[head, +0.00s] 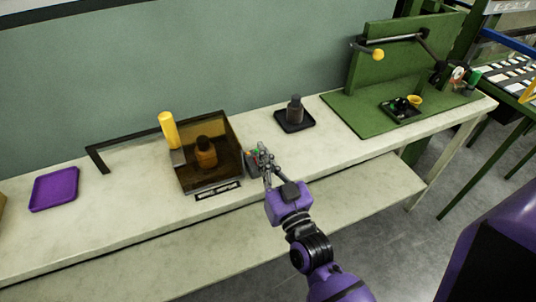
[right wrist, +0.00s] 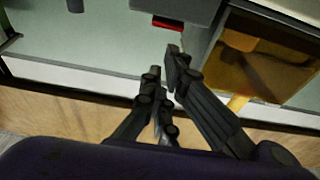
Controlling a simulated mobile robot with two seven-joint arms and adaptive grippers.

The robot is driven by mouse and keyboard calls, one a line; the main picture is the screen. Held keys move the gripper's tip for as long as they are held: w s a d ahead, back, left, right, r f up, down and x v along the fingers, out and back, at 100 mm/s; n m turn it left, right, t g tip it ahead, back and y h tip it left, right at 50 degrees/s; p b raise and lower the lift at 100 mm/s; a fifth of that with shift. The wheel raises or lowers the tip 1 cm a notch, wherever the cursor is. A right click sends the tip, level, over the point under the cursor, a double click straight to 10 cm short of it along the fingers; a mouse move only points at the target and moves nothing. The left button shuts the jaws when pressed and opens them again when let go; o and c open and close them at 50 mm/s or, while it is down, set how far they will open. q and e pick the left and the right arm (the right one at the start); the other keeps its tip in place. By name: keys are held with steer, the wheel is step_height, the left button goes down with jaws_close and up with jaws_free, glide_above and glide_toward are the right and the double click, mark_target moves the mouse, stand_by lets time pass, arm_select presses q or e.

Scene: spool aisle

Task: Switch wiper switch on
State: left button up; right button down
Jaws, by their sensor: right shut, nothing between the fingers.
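A small grey control box (head: 252,163) with red and green parts is fixed at the right side of an amber-windowed case (head: 226,133) on the bench. I cannot tell which part is the wiper switch. In the right wrist view, a red part (right wrist: 167,23) shows on the underside of the grey housing (right wrist: 190,8). My right gripper (head: 260,149) is shut and empty, beside the control box and partly covering it. In the right wrist view its fingertips (right wrist: 164,62) are just below the red part; I cannot tell if they touch. My left gripper is not in view.
A yellow cylinder (head: 169,130) stands at the case's left. A dark bottle (head: 295,108) stands on a black tray (head: 280,123) behind the gripper. A purple tray (head: 54,188) lies far left. A green fixture (head: 365,120) fills the right end. Bare bench (head: 320,150) lies right of the gripper.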

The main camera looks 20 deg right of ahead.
steer(key=shift+s+f, duration=0.15)
steer(key=shift+f, duration=0.3)
